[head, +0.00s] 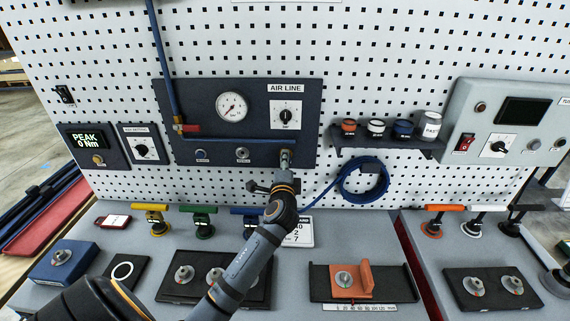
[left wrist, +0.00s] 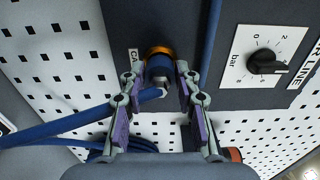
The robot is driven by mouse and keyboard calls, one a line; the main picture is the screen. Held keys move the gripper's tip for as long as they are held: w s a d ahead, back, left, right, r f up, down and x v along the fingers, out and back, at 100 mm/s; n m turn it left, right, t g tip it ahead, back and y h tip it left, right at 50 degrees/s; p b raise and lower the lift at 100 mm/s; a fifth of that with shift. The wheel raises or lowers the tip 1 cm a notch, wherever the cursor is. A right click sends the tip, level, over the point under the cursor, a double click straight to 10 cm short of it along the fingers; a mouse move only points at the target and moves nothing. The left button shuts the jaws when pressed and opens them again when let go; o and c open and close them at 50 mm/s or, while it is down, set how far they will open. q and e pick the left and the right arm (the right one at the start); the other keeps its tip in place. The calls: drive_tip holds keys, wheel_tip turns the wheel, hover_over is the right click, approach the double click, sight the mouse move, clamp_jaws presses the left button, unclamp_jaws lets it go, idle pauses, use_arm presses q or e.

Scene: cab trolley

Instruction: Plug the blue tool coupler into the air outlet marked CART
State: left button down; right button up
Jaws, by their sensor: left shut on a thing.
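My left gripper (head: 284,162) is at the right end of the dark AIR LINE panel (head: 187,103), over the rightmost outlet position. In the left wrist view the left gripper (left wrist: 163,78) is shut on the blue tool coupler (left wrist: 159,70), one finger on each side. The coupler points at the panel, and its far end meets a brass-coloured ring (left wrist: 159,51) at the outlet. A partly hidden label starting "CA" (left wrist: 133,62) is beside it. I cannot tell whether the coupler is fully seated. My right gripper is not in view.
Two other outlets (head: 202,155) (head: 243,154) are left on the panel. A coiled blue hose (head: 364,182) hangs on the pegboard at right. A shelf with small jars (head: 376,128) is further right. Coloured-handle tools (head: 204,222) and trays (head: 365,283) occupy the bench below.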

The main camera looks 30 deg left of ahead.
use_arm(q)
drive_tip(key=shift+w+a, duration=0.1)
drive_tip(key=shift+w, duration=0.05)
drive_tip(key=c, duration=0.9)
unclamp_jaws()
drive_tip(key=shift+s+d, duration=0.25)
drive_tip(key=shift+s, duration=0.05)
drive_tip(key=v, duration=1.1)
drive_tip(key=shift+o, duration=0.5)
drive_tip(key=shift+s+d, duration=0.1)
drive_tip(key=shift+s, duration=0.05)
drive_tip(key=o, duration=0.8)
